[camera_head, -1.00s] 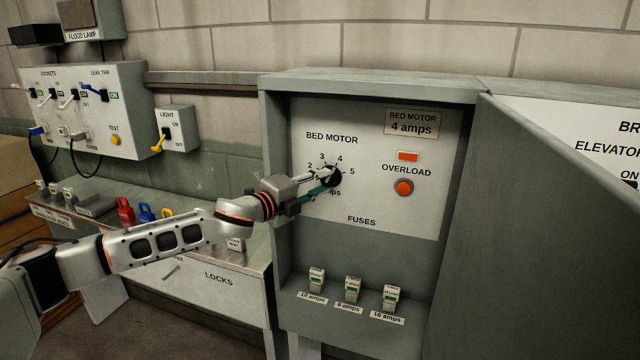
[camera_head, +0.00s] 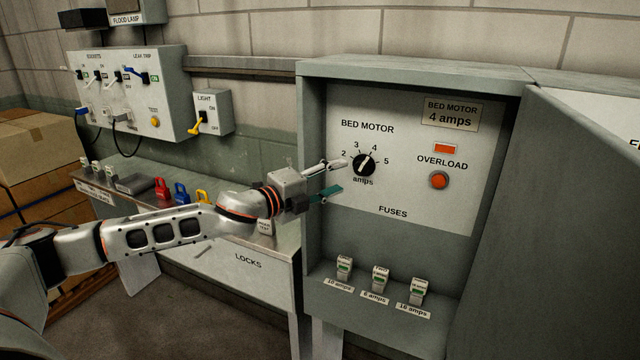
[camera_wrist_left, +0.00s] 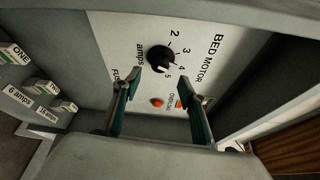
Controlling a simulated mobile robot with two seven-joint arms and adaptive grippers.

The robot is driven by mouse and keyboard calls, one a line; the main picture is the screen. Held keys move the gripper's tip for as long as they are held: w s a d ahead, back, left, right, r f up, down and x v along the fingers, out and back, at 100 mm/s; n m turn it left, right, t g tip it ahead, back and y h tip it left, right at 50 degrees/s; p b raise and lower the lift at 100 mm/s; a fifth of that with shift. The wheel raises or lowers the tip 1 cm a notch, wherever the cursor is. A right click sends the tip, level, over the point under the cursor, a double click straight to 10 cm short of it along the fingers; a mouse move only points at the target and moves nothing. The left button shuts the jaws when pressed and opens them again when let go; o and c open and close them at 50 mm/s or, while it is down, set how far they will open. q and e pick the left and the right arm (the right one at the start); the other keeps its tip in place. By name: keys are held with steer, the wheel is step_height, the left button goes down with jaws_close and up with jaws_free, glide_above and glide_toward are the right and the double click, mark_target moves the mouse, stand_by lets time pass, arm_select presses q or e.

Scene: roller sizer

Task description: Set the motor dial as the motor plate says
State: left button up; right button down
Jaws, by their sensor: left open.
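The motor plate (camera_head: 450,114) reads "BED MOTOR 4 amps" at the upper right of the white panel. The black motor dial (camera_head: 364,164) has a scale in amps, with 2 to 5 readable around it. Its white mark points up and right, seemingly at 4. The dial also shows in the left wrist view (camera_wrist_left: 160,58), with the mark toward the 4 side. My left gripper (camera_head: 341,176) is open and empty, just left of the dial and apart from it. In the wrist view its fingers (camera_wrist_left: 158,80) stand apart below the dial. My right gripper is out of view.
An overload button (camera_head: 439,180) and orange lamp (camera_head: 445,149) sit right of the dial. Several fuses (camera_head: 380,279) stand on the cabinet's lower ledge. The open cabinet door (camera_head: 560,220) blocks the right side. A bench with coloured locks (camera_head: 181,193) stands left.

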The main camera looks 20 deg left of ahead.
arm_select(q)
steer(key=v, duration=0.5)
stand_by(0.4)
steer(key=s+d+f+n+g, duration=0.1)
steer(key=s+d+f+n, duration=0.25)
steer(key=f, duration=0.45)
steer(key=s+d+f+n, duration=0.3)
steer(key=d+f, duration=0.1)
steer(key=f, duration=0.5)
steer(key=s+d+f+n+g, duration=0.1)
steer(key=s+d+f+n, duration=0.25)
steer(key=f, duration=0.45)
steer(key=s+a+f+n+g+y, duration=0.1)
steer(key=s+f+n, duration=0.4)
steer(key=s+f, duration=0.6)
steer(key=s+a+f+n+g+y, duration=0.2)
steer(key=s+a+f+n+y, duration=0.1)
steer(key=s+f, duration=0.8)
steer(key=shift+s+a+f+n+y, duration=0.15)
steer(key=shift+a+n+y, duration=0.3)
steer(key=shift+n, duration=0.65)
steer(key=shift+d, duration=0.15)
